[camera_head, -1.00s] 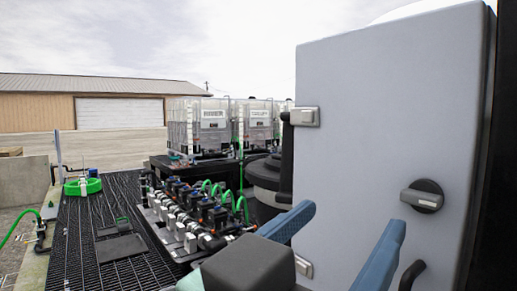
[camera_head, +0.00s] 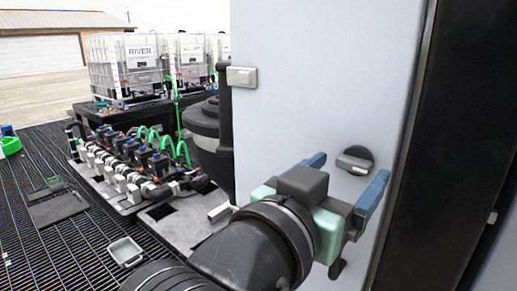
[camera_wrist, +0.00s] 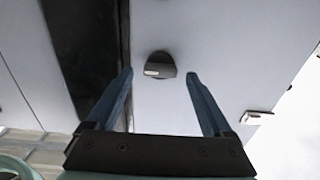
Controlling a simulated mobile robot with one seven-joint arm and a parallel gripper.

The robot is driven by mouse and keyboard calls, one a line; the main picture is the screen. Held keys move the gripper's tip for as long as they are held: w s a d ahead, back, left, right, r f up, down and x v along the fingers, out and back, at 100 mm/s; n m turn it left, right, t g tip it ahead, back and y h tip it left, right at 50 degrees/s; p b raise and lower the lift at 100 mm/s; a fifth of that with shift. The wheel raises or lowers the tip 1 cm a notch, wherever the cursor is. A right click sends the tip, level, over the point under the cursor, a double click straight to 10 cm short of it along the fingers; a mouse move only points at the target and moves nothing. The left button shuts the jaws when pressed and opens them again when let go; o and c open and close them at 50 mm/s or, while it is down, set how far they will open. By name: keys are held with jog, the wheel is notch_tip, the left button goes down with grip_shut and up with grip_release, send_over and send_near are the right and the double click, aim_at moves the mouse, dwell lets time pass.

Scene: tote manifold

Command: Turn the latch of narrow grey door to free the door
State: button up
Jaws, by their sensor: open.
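The narrow grey door (camera_head: 300,90) stands upright in the head view, closed as far as I can see. Its latch (camera_head: 354,160) is a dark round base with a light grey knob, near the door's right edge. My gripper (camera_head: 350,178) is open, with its two blue fingers on either side of the latch in the picture. In the wrist view the latch (camera_wrist: 160,65) lies ahead, between and just beyond the open fingertips (camera_wrist: 160,75). I see no contact. A dark handle below the latch is mostly hidden behind my gripper.
A hinge (camera_head: 242,77) sits on the door's left edge. A dark frame (camera_head: 415,150) runs along its right side. To the left are a pump manifold (camera_head: 140,165) with green hoses, a black drum (camera_head: 203,125) and caged totes (camera_head: 130,65). The grating (camera_head: 60,235) is mostly clear.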

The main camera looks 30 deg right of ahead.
jog(key=shift+w+d, duration=0.2)
jog(key=shift+d, duration=0.3)
grip_shut()
